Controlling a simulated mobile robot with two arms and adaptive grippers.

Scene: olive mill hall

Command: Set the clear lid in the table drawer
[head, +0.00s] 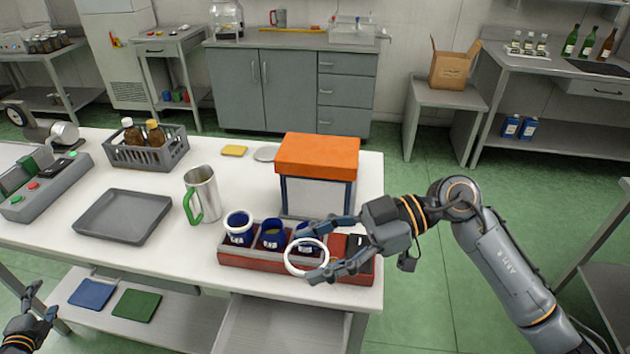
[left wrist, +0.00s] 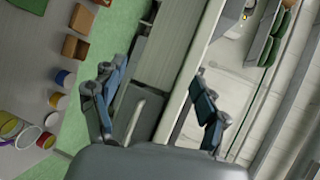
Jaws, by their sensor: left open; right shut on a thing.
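The clear lid (head: 289,262), a see-through disc with a white rim, is held tilted by my right gripper (head: 318,248) above the front of the red rack. A blue cup shows behind it. My right gripper is shut on the lid, its fingers near the rim. The table drawer (head: 275,328) stands pulled out under the table's front edge, below the rack; the part of its inside that shows looks empty. My left gripper (head: 42,300) is open and empty at the lower left, away from the drawer. Its spread fingers show in the left wrist view (left wrist: 145,90).
The red rack (head: 228,258) holds several blue cups, with an orange-topped box (head: 317,158) behind. A steel mug (head: 202,193), a grey tray (head: 122,216) and a bottle crate (head: 147,157) stand leftward. A lower shelf (head: 180,318) lies left of the drawer.

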